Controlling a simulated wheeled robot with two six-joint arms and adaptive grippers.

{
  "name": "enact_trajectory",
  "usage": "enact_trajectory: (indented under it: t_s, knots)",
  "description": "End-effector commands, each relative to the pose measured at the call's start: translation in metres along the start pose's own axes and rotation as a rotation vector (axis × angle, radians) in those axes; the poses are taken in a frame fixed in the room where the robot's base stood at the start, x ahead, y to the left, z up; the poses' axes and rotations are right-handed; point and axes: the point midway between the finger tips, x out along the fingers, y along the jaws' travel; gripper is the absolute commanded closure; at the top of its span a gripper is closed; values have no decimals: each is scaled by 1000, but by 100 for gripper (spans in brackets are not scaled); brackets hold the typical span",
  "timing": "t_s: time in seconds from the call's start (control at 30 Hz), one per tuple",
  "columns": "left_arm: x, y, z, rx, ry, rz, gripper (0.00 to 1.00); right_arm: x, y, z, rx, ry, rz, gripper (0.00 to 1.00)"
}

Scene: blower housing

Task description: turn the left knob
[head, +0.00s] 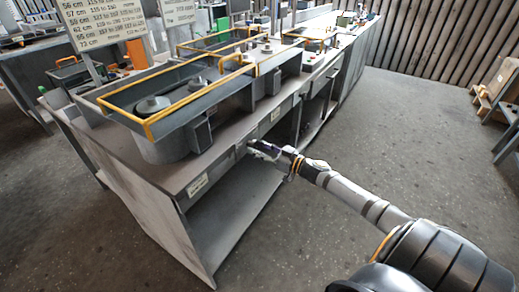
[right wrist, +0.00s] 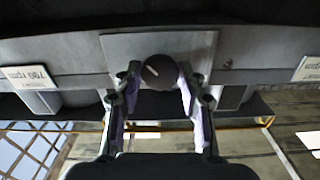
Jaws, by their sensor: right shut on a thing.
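A dark round knob (right wrist: 158,72) with a white pointer line sits on a pale square plate (right wrist: 118,48) on the front edge of the bench (head: 150,205). In the right wrist view the pointer line is slanted. My right gripper (head: 254,146) reaches the front edge of the bench from the right. In the right wrist view its two fingers (right wrist: 157,82) are on either side of the knob, shut on it. In the head view the gripper hides the knob. My left gripper is not in view.
White labels flank the plate, one reading 750 rpm (right wrist: 27,76), upside down in the wrist view. Blower housings with yellow rails (head: 150,122) stand on the bench top. Open shelf space lies under the bench. Grey floor (head: 420,130) is clear on the right; a wooden pallet (head: 497,90) stands far right.

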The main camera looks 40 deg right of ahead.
Motion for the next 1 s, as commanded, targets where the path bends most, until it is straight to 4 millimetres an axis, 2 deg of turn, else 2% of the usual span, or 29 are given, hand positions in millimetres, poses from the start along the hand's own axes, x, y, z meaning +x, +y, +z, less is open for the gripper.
enact_trajectory:
  t_s: [0.37,1.0]
  knots:
    - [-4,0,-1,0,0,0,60,0,0,-1,-107,0,0,92]
    - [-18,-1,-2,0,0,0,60,0,2,-1,-687,-1,0,92]
